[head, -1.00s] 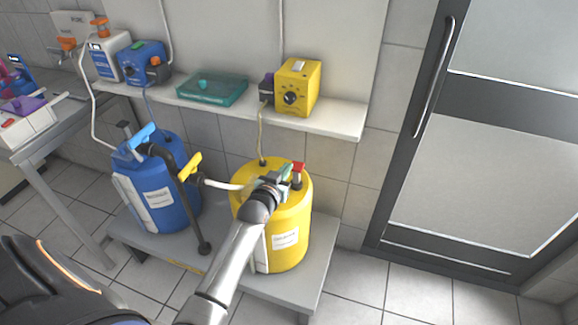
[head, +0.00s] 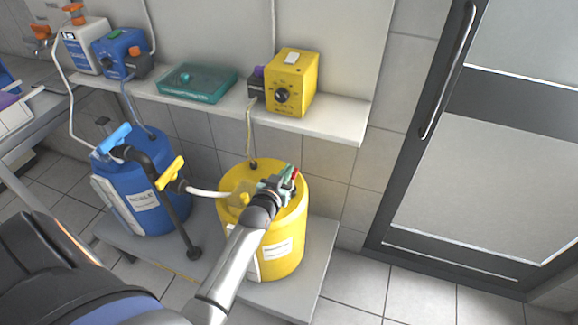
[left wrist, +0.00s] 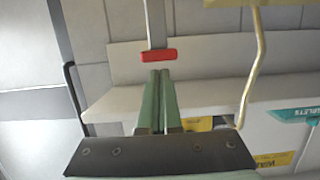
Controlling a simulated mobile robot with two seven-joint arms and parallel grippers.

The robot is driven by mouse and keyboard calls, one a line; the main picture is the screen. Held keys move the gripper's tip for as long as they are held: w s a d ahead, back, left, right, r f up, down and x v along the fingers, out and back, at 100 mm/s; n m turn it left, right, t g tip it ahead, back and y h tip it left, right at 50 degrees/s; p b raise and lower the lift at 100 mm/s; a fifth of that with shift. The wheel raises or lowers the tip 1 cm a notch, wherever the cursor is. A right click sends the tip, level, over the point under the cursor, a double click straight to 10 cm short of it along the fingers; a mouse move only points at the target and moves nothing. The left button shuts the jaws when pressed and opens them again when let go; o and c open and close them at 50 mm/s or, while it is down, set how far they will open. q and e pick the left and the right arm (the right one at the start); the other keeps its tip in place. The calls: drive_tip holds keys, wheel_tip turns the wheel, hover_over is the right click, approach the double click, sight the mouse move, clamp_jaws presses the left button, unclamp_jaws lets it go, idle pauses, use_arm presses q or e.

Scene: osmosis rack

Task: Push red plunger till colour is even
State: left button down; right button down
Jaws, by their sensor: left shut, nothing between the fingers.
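The red plunger (head: 295,174) is on top of the yellow drum (head: 284,225); in the head view only a red sliver shows beside my fingers. In the left wrist view its red crossbar handle (left wrist: 158,55) sits on a thin pale rod, just beyond my fingertips. My left gripper (head: 284,181) is over the drum's top, shut and empty, its green fingers together (left wrist: 159,74). I cannot tell whether the fingertips touch the handle. My right gripper is not in view.
A blue drum (head: 150,208) with a blue-handled valve stands left on the same low bench (head: 315,262). A yellow valve handle (head: 169,173) is between the drums. The shelf (head: 340,124) above holds a yellow pump box (head: 292,82) and a teal tray (head: 198,84). A door is at right.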

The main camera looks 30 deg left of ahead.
use_arm(q)
drive_tip(key=shift+f, duration=0.2)
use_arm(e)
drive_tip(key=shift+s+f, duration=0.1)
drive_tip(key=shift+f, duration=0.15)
